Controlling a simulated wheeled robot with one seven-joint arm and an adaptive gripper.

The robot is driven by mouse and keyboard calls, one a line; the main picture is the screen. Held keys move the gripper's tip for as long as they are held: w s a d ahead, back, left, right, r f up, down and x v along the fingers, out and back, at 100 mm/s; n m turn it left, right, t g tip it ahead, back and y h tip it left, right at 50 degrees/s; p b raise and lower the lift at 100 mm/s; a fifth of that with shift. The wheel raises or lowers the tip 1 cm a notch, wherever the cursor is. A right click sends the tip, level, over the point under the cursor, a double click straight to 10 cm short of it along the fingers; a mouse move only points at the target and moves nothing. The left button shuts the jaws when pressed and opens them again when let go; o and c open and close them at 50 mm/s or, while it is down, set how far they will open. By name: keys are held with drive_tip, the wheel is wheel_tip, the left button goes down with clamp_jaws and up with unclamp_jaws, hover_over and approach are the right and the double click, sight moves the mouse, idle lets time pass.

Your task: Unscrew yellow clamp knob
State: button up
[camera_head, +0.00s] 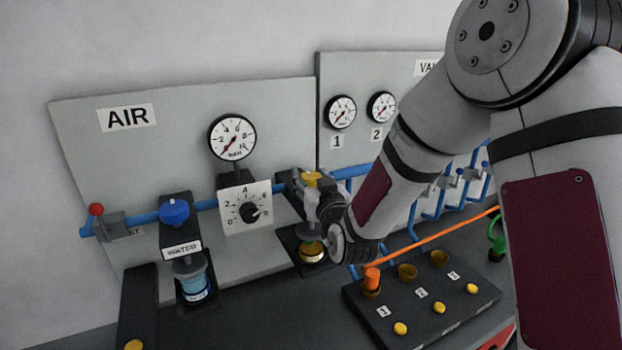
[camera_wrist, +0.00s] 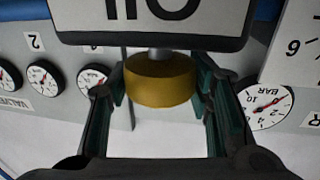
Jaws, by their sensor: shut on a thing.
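The yellow clamp knob (camera_wrist: 162,82) is a short yellow cylinder on a grey stem, under a white sign with black letters at the top of the wrist view. That view is upside down and the sign is cut off. My gripper (camera_wrist: 160,95) has one green-padded finger on each side of the knob and is shut on it. In the head view, the yellow knob (camera_head: 313,179) shows partly behind my gripper (camera_head: 318,190), which hides most of the unit there. A yellow bowl (camera_head: 313,253) sits below it.
To the left stand the WATER unit with its blue knob (camera_head: 174,211), a dial plate (camera_head: 246,208) and a red-tipped valve lever (camera_head: 96,210). A black block (camera_head: 425,312) with an orange plug (camera_head: 371,280) and yellow buttons lies in front. Gauges (camera_head: 340,111) line the back panel.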

drive_tip(key=shift+y, duration=0.3)
